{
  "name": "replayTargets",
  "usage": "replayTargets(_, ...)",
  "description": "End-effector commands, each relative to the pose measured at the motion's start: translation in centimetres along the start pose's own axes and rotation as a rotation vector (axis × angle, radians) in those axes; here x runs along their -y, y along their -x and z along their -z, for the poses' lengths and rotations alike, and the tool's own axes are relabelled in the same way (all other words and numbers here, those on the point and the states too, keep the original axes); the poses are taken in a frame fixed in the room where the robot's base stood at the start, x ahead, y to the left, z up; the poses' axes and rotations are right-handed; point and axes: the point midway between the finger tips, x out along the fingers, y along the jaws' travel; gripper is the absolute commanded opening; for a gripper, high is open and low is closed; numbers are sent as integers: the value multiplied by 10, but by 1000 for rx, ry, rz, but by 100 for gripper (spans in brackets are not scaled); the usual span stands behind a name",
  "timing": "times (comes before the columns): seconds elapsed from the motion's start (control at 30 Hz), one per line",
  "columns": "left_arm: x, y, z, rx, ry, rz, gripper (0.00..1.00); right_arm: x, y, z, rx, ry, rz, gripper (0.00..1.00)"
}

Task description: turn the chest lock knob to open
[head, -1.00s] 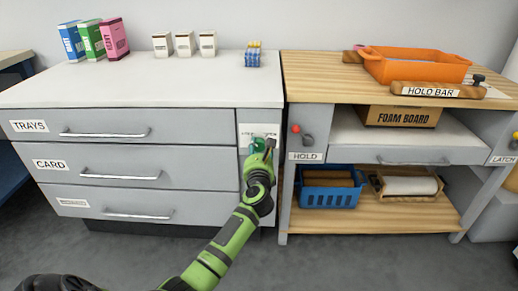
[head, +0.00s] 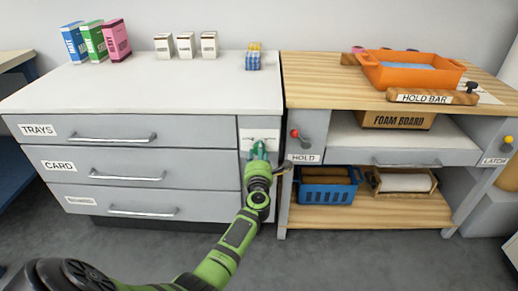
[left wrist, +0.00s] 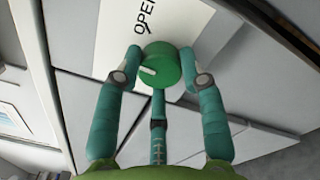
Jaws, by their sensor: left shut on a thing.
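The green round lock knob (left wrist: 161,65) sits on a white plate (left wrist: 112,38) marked "OPEN" on the chest front. A short pale mark shows on the left side of the knob's face in the left wrist view. My left gripper (left wrist: 160,60) is shut on the knob, with one teal finger on each side. In the head view my left gripper (head: 259,150) is at the narrow panel right of the drawers and hides most of the knob. The grey chest (head: 130,98) has three drawers, all closed. My right gripper is not in view.
A workbench (head: 320,92) stands close on the right, with a red-tipped lever (head: 296,135) near my left gripper. An orange tray (head: 410,75) and a hold bar (head: 435,98) lie on it. Boxes (head: 97,40) stand at the back of the chest top; its front is clear.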

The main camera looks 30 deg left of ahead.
Motion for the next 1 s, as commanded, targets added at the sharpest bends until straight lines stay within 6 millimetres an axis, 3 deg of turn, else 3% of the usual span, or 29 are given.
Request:
replayTargets(0.6, -1, -1, -4, 21, -548, 1, 8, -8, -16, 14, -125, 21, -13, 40)
replayTargets(1.0, 0, -1, -3, 27, -730, 2, 7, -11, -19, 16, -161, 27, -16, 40)
